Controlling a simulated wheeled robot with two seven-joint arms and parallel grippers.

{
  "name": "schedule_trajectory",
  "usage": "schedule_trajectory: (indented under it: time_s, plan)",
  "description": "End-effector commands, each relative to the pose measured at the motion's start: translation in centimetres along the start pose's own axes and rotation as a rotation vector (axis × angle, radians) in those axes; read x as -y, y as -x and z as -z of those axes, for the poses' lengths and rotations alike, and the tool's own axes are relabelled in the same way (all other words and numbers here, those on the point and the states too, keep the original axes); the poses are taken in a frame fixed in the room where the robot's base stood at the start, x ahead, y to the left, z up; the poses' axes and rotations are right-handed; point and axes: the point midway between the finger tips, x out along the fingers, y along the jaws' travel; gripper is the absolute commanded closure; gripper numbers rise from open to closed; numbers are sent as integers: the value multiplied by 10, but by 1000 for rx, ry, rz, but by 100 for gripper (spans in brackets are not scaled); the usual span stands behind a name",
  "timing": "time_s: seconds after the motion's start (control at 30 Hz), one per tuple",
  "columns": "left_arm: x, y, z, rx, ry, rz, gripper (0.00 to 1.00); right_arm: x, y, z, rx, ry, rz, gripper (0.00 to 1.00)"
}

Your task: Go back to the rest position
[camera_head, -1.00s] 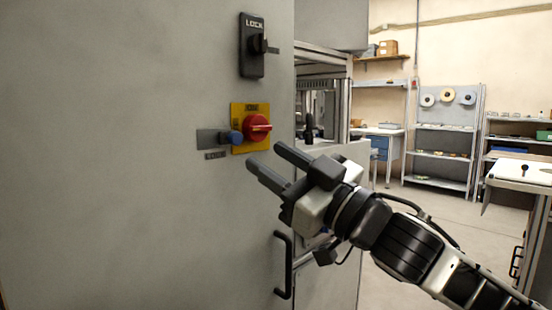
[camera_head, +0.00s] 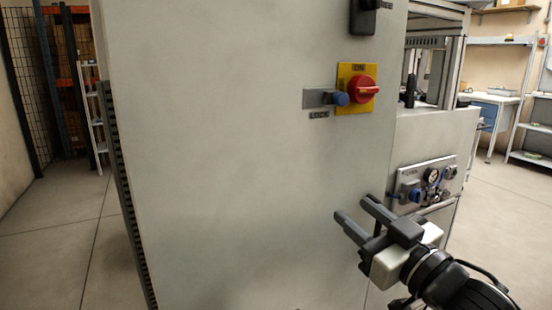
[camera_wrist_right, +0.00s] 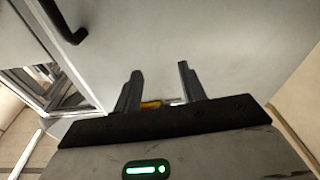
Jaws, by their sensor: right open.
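My right gripper (camera_head: 355,222) is open and empty in the head view, low and right of centre, in front of the grey cabinet (camera_head: 220,160). It is below the red rotary switch (camera_head: 364,90) on its yellow plate and the blue knob (camera_head: 341,99) beside it. In the right wrist view its two fingers (camera_wrist_right: 158,88) are apart with nothing held between them. A small yellow patch (camera_wrist_right: 151,104) shows between the fingers; I cannot tell what it is. My left gripper is not in view.
A panel with gauges and a blue valve (camera_head: 425,185) is right of the cabinet, close to my right gripper. A black handle (camera_wrist_right: 64,22) shows in the wrist view. Open floor (camera_head: 60,240) lies left of the cabinet. Shelves (camera_head: 90,110) stand behind it at the left.

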Motion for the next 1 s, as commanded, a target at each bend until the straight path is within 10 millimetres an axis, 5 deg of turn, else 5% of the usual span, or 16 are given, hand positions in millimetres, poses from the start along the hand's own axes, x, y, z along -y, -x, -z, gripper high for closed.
schedule_trajectory:
  time_s: [0.2,0.4,0.63,1.0]
  plan:
    - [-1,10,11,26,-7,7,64,47,58,-128,302,-172,-68,59]
    - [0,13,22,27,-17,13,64,97,144,-210,569,-264,-129,59]
    - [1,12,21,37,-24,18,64,126,198,-241,715,-297,-155,59]
    - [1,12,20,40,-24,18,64,128,201,-244,723,-298,-155,59]
